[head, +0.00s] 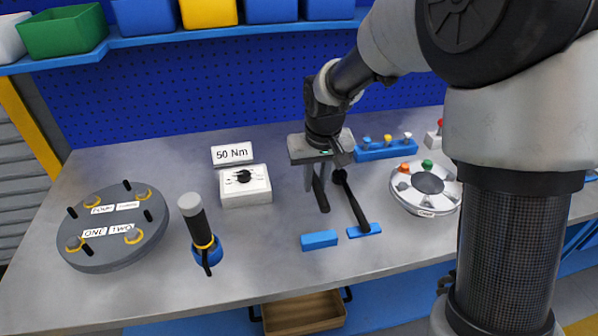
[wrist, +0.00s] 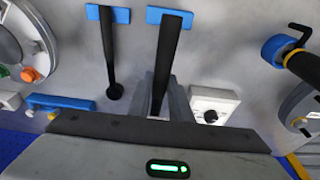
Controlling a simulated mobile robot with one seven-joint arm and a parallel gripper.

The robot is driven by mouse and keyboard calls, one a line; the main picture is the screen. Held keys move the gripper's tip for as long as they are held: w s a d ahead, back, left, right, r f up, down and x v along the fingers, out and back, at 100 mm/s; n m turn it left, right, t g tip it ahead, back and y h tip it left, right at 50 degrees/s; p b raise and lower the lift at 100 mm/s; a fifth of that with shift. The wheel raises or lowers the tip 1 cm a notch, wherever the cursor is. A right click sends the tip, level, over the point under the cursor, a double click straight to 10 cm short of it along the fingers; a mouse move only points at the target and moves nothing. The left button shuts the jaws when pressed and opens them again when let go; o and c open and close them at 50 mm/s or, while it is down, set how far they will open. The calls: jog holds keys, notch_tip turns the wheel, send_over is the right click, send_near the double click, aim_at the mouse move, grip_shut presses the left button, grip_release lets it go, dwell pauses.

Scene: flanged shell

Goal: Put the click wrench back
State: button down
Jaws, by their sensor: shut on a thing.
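My gripper (head: 314,182) is over the middle of the bench, fingers down. It is shut on a black bar-shaped tool, which I take to be the click wrench (head: 321,196). In the wrist view the wrench (wrist: 168,55) runs from between the fingers (wrist: 158,98) to over a blue block (wrist: 153,15). In the head view its near end stops short of that block (head: 319,240), apparently above the bench. Its head is hidden by the gripper. A similar black tool (head: 353,203) with a round end lies alongside, its other end at a second blue block (head: 364,230).
A white dial box (head: 246,190) with a "50 Nm" sign stands left of my gripper. Further left are a blue-based upright tool (head: 199,225) and the grey flanged disc (head: 115,250). A round white tray (head: 408,205) and blue rack (head: 385,151) are right.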

jog(key=x, duration=0.4)
jog(key=s+b+x, duration=0.1)
jog(key=x, duration=0.1)
jog(key=shift+a, duration=0.2)
jog(key=shift+s+x, duration=0.15)
jog(key=shift+x, duration=0.85)
jog(key=shift+s+x, duration=0.15)
jog(key=shift+x, duration=0.85)
jog(key=shift+d+f, duration=0.1)
jog(key=shift+d, duration=0.05)
jog(key=shift+f+b, duration=0.1)
jog(key=shift+b, duration=0.25)
jog(key=c, duration=1.6)
grip_release()
jog(key=shift+s, duration=0.1)
